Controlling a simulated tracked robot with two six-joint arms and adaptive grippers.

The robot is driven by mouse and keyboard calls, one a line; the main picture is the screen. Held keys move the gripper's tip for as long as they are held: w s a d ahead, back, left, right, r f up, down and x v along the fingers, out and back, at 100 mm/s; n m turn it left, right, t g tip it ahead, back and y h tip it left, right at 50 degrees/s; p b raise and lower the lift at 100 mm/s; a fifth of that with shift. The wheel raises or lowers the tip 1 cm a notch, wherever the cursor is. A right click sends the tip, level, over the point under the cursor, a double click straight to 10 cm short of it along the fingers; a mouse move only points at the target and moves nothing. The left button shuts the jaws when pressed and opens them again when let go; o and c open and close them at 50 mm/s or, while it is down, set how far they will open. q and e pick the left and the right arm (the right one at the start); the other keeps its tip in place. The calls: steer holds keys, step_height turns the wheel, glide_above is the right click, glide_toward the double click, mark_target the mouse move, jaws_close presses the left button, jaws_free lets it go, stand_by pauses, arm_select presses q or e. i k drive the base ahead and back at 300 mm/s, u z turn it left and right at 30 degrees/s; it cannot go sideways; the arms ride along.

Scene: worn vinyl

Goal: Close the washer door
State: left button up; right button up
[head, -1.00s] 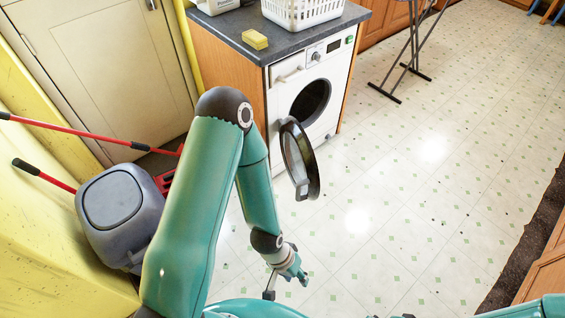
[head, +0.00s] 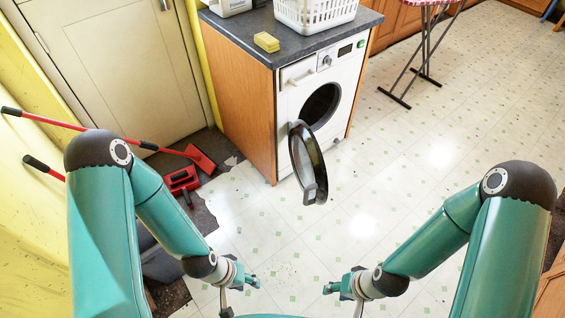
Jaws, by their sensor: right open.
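The washer (head: 342,68) is a white front-loader under a dark counter. Its round door (head: 307,163), dark-rimmed with clear glass, stands wide open, swung out from the left side of the dark drum opening (head: 320,105). My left gripper (head: 239,295) is low in the head view, left of and nearer than the door, with its fingers spread and empty. My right gripper (head: 343,302) is low and to the right of the door, open and empty. Neither gripper touches the door.
The counter (head: 240,25) holds a yellow sponge (head: 266,42) and a white basket (head: 316,12). A red brush (head: 201,158) and dustpan (head: 182,178) lie at left. Ironing-board legs (head: 425,60) stand back right.

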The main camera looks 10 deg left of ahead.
mark_target(306, 158)
steer(key=z, duration=0.05)
steer(key=i, duration=1)
steer(key=u, duration=1.25)
steer(key=i, duration=0.3)
steer(key=z, duration=0.5)
